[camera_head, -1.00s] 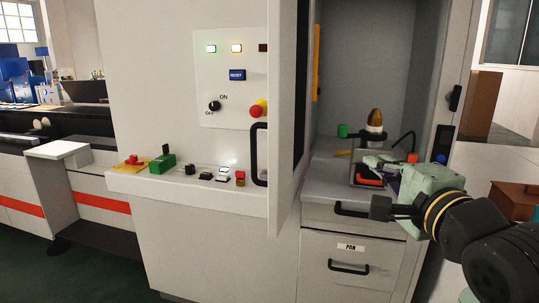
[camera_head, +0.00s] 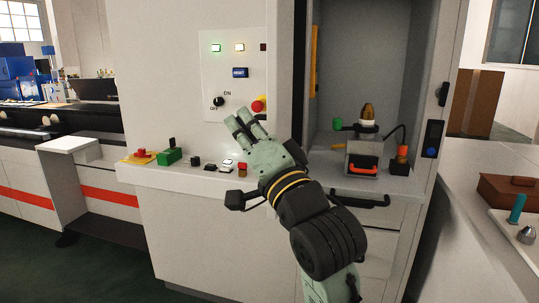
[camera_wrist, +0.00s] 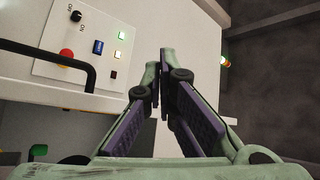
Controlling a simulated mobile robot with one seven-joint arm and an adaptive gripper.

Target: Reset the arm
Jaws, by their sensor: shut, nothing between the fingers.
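My arm reaches up from the lower right in the head view, in front of the white machine (camera_head: 150,60). My gripper (camera_head: 239,122) points up and left, in front of the lower part of the control panel (camera_head: 228,50). The fingers are shut with nothing between them. In the wrist view, my gripper (camera_wrist: 162,62) shows its two fingers meeting at the tips. The control panel (camera_wrist: 75,45) appears there at upper left, with a blue button (camera_wrist: 98,47), a red knob (camera_wrist: 67,55) and lit lamps. I cannot tell whether the fingers touch anything.
A ledge (camera_head: 150,174) with several switches runs below the panel. The open cabinet (camera_head: 345,60) to the right holds a gold-tipped item (camera_head: 367,111) and a grey fixture with an orange handle (camera_head: 362,164). A brown box (camera_head: 510,190) stands at far right.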

